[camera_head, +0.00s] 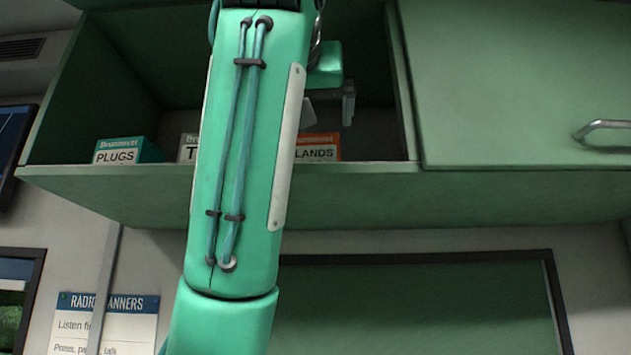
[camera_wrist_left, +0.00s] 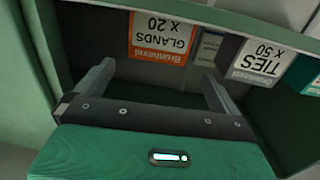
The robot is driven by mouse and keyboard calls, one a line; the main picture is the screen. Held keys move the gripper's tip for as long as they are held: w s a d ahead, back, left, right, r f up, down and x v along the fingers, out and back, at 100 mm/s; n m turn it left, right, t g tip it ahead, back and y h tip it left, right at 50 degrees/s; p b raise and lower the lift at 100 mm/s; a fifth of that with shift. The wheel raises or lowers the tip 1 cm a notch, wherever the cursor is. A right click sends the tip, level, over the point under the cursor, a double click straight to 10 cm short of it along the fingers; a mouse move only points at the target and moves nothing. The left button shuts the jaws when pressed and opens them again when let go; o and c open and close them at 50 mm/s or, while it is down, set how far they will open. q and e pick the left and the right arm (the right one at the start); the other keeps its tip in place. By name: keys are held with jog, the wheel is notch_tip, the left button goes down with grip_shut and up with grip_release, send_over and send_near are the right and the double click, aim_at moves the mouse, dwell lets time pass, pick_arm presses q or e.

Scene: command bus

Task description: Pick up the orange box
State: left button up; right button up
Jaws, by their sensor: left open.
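The orange box (camera_head: 320,140), labelled GLANDS, stands in the open overhead cabinet, and my left arm hides its left part in the head view. In the left wrist view the orange box (camera_wrist_left: 162,40) appears upside down, beyond the fingers and between them in the picture. My left gripper (camera_head: 328,108) is inside the cabinet opening, above the box in the head view and partly hidden by my arm. In the left wrist view my left gripper (camera_wrist_left: 158,75) is open, with nothing between its fingers. My right gripper is not in view.
A white TIES box (camera_wrist_left: 258,62) stands beside the orange box, with a narrow grey item (camera_wrist_left: 209,47) between them. A green PLUGS box (camera_head: 128,151) is further left. The cabinet's front edge (camera_head: 110,182) runs below. A closed cabinet door (camera_head: 510,85) is at right.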

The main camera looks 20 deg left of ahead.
aim_at(309, 138)
pick_arm(q)
jog(key=p+x, duration=0.4)
jog(key=x, duration=0.4)
jog(key=shift+r+p, duration=0.1)
jog(key=shift+p, duration=0.3)
jog(key=shift+w+r+p, duration=0.1)
jog(key=shift+w+p, duration=0.25)
jog(key=p+x, duration=0.2)
jog(key=x, duration=0.2)
jog(key=shift+w, duration=0.3)
jog(key=shift+f, duration=0.2)
jog(key=shift+c, duration=0.9)
jog(key=c, duration=0.7)
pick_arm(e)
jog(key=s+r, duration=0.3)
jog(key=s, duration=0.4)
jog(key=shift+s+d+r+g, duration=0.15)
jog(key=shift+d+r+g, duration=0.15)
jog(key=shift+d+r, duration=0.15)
